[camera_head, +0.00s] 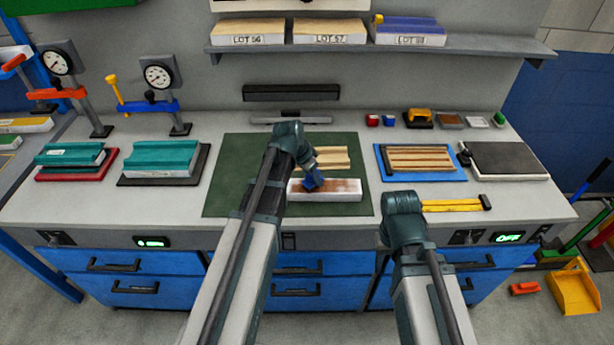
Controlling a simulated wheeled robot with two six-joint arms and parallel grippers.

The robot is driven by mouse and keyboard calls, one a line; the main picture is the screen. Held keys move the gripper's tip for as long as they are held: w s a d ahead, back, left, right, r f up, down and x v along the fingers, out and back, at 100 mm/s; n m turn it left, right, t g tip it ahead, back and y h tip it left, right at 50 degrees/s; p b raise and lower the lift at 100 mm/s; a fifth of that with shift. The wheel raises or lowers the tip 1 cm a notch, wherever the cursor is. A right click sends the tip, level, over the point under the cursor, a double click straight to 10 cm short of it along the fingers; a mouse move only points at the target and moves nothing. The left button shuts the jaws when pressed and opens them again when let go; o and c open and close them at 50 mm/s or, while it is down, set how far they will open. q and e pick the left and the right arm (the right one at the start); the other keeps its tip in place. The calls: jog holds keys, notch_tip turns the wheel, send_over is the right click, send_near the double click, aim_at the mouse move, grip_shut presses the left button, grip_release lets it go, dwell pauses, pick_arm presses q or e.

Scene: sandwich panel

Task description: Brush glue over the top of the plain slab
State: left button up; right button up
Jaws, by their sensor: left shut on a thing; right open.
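The plain slab (340,196) is a white block lying on the green mat (233,163). Its top shows a patchy brown coating, with paler areas at the edges. My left gripper (308,178) is over the slab's left part, shut on a small dark blue tool, which looks like the brush. The tool's lower end is at the slab's top; the arm hides part of it and I cannot tell if they touch. My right gripper (403,205) is open at the table's front edge, right of the mat; its fingers are mostly hidden.
Wooden strips (332,158) lie behind the slab. A blue tray (386,176) of strips and a dark-topped block (510,160) stand right. A yellow tool (455,205) lies near my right gripper. Teal panels (162,157) and gauge clamps (158,76) stand left.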

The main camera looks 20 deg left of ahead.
pick_arm(q)
jog(key=shift+d, duration=0.1)
jog(key=shift+w+d+r, duration=0.1)
jog(key=shift+w+d, duration=0.2)
jog(key=shift+d, duration=0.55)
jog(key=shift+w+d, duration=0.3)
jog(key=shift+d, duration=0.5)
jog(key=shift+d, duration=0.1)
jog(key=shift+w+d, duration=0.25)
jog(key=shift+d, duration=0.5)
jog(key=shift+w+d, duration=0.25)
jog(key=shift+d, duration=0.65)
jog(key=shift+d, duration=0.1)
jog(key=shift+w+d, duration=0.3)
jog(key=shift+d, duration=0.55)
jog(key=shift+w+d, duration=0.3)
jog(key=shift+d, duration=0.5)
